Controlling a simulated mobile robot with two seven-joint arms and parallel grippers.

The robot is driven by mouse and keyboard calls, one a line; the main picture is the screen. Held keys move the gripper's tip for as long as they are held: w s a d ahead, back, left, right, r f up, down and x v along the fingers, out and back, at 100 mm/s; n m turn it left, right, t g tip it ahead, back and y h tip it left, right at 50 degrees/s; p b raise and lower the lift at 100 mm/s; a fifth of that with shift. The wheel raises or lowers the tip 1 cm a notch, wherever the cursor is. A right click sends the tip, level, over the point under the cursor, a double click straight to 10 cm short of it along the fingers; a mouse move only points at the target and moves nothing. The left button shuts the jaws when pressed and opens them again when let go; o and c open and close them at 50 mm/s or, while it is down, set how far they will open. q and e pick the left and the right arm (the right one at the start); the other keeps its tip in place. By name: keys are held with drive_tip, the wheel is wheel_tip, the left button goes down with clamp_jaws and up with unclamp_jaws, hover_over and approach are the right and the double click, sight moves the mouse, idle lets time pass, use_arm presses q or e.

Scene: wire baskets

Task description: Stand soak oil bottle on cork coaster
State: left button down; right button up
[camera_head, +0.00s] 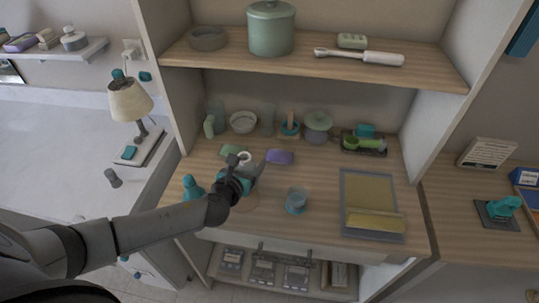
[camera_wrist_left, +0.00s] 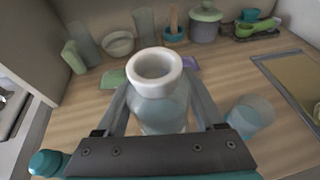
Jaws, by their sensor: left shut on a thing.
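My left gripper (camera_head: 245,172) is shut on a bottle with a pale translucent body and a thick white ring-shaped top (camera_wrist_left: 155,68), which I take to be the soak oil bottle. The white top also shows in the head view (camera_head: 246,157). The bottle looks upright between the two fingers (camera_wrist_left: 156,115) in the left wrist view. It is over the left-middle part of the wooden counter; its base is hidden, so I cannot tell whether it touches the wood. My right gripper is not in view.
A blue-grey cup (camera_head: 296,201) stands right of the gripper, and a teal bottle (camera_head: 193,187) stands left. A grey-framed tan tray (camera_head: 343,204) lies farther right. Green (camera_head: 231,150) and purple (camera_head: 280,156) flat items lie behind. Several containers line the back wall under a shelf (camera_head: 330,66).

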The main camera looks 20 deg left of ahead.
use_arm(q)
drive_tip(key=shift+s+a+f, duration=0.1)
drive_tip(key=shift+a+f, duration=0.1)
drive_tip(key=shift+a, duration=0.65)
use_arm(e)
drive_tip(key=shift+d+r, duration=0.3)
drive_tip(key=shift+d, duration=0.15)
use_arm(q)
drive_tip(key=shift+f, duration=0.1)
drive_tip(key=shift+p, duration=0.35)
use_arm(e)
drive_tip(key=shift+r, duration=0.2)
use_arm(q)
wheel_tip(320, 180, down, 6)
drive_tip(key=b, duration=0.5)
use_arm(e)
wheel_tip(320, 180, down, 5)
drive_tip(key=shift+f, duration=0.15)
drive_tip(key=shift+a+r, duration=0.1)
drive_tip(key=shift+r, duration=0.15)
use_arm(q)
drive_tip(key=shift+f+b, duration=0.55)
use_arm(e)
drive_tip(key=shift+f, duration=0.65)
